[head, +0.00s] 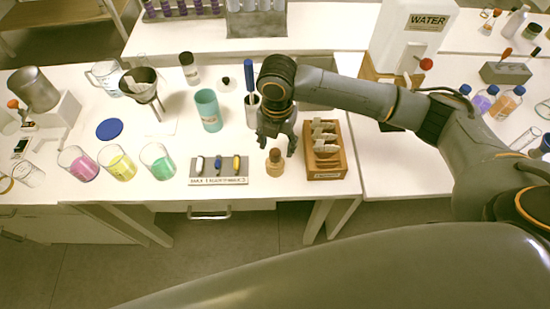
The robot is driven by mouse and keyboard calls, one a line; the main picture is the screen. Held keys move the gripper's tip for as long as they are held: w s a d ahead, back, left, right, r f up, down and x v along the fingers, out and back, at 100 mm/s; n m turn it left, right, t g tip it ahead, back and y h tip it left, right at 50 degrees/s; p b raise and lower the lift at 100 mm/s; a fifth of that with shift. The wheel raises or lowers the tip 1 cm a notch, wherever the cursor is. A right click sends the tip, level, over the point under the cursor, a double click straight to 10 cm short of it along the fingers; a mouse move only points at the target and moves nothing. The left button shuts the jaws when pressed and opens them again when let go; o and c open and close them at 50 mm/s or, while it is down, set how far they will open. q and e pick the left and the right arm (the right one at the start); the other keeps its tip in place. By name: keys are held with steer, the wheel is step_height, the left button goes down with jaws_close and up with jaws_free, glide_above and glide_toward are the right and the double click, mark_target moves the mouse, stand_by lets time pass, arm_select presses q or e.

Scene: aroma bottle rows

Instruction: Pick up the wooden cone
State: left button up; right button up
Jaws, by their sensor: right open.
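The wooden cone (274,168) is a small tan-brown piece with a narrower, darker top. It stands upright near the front edge of the white table, between a grey holder and a wooden box. My right gripper (277,147) is open and points down just behind and above the cone. Its fingers are spread to either side of the cone's top in this view. I cannot tell whether they touch it. My left gripper is not in view.
Left of the cone is the labelled grey holder (219,180) with several small coloured pieces. Right is the wooden box (326,174) with packets. A teal cylinder (208,112) and a cup with a blue-handled tool (249,78) stand behind. Beakers (120,168) stand further left.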

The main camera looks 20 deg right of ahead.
mark_target(276, 151)
steer(key=shift+w+a+f+p, duration=0.1)
steer(key=shift+f+p, duration=0.35)
steer(key=shift+f, duration=1.9)
jaws_close()
